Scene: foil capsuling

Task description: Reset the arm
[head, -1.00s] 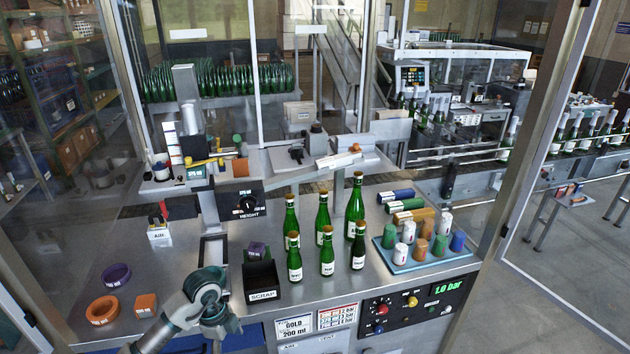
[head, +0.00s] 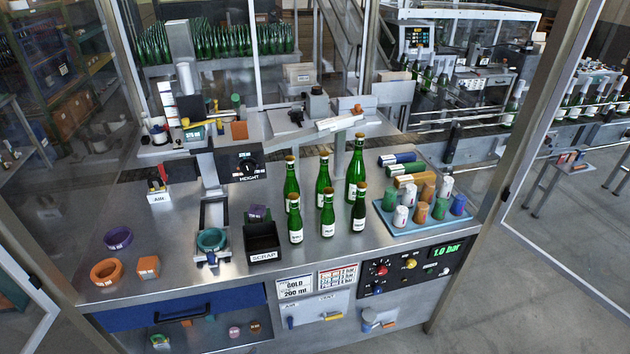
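Neither of my arms nor grippers shows in the head view now. A teal ring (head: 212,240) sits on a small metal holder at the front of the workbench (head: 335,258), left of the black scrap bin (head: 263,242). Several green bottles (head: 327,215) stand upright in the middle of the bench.
A purple ring (head: 118,237), an orange ring (head: 106,272) and an orange block (head: 148,267) lie at the left. A capsuling machine with a height knob (head: 246,167) stands behind. Upright metal posts frame the bench. A blue drawer front (head: 180,308) is below.

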